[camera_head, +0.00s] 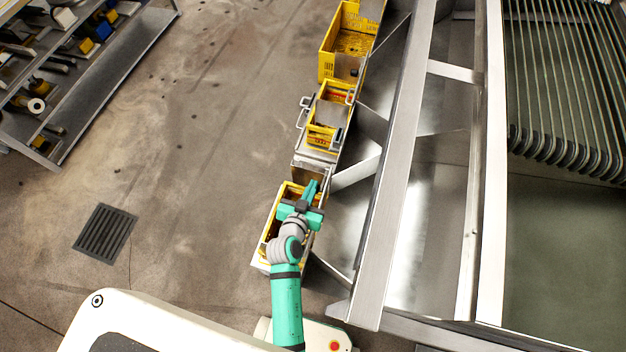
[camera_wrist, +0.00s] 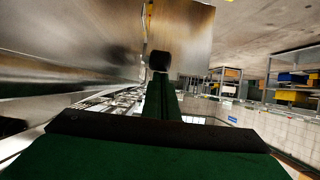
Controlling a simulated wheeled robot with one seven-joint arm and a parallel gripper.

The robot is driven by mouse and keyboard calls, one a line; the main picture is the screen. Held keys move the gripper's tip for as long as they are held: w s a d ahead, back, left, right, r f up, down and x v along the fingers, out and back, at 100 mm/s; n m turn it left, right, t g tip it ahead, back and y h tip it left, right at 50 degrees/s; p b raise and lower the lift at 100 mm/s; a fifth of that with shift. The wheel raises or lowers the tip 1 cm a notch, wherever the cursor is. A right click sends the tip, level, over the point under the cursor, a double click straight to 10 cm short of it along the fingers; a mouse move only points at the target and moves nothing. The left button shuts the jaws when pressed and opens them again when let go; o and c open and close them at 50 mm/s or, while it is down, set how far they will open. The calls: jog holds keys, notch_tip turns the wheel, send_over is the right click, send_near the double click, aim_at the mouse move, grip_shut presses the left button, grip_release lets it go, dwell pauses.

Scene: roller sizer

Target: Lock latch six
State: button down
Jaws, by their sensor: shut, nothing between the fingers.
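My gripper (camera_head: 313,188) is above the nearest yellow crate, with its fingers together and pointing away from me, toward the steel plate at the machine's side. In the wrist view the shut green fingers (camera_wrist: 161,98) point at a small dark knob (camera_wrist: 159,61) in front of a steel sheet. The knob may be a latch handle; I cannot tell whether the fingertips touch it. No number marks latch six in either view. Similar dark knobs show farther along the machine's side, one by the middle crate (camera_head: 338,135) and one by the far crate (camera_head: 354,72).
The nearest yellow crate (camera_head: 263,245) lies partly under my arm. A middle crate (camera_head: 322,143) and a far crate (camera_head: 326,66) stand in line along the machine. The steel frame (camera_head: 398,170) bounds the right. Open floor with a drain grate (camera_head: 105,232) lies left.

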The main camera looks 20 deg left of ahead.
jog(key=shift+s+f, duration=0.3)
jog(key=shift+f, duration=0.25)
jog(key=s, duration=0.9)
jog(key=shift+s, duration=0.3)
jog(key=shift+w+f, duration=0.1)
jog(key=shift+w, duration=0.1)
dwell(0.4)
jog(key=shift+s+d, duration=0.1)
